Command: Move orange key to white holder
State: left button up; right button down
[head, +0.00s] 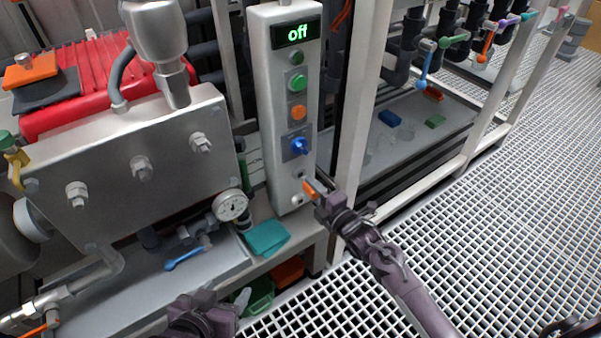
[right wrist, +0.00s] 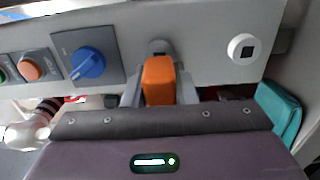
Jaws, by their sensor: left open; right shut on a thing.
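The orange key (head: 309,188) is at the lower part of the white control panel (head: 265,100). It also shows in the right wrist view (right wrist: 159,82). My right gripper (head: 313,186) is shut on it, with a finger on each side. The key is in front of a grey round lock (right wrist: 160,47); I cannot tell whether it is inserted. A white round holder (right wrist: 246,48) with a dark square hole is on the same panel, to the right of the key in the right wrist view. My left gripper (head: 205,312) is open at the bottom of the head view, away from the panel.
A blue knob (head: 299,146), an orange button (head: 298,113) and a green button (head: 297,83) are above the key. A metal post (head: 362,120) stands close to the right gripper. A teal cloth-like item (head: 266,238) lies below.

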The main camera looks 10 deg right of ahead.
pick_arm(q)
jog(key=shift+r+p, duration=0.95)
jog(key=shift+r, duration=0.1)
pick_arm(e)
jog(key=shift+v, duration=1.7)
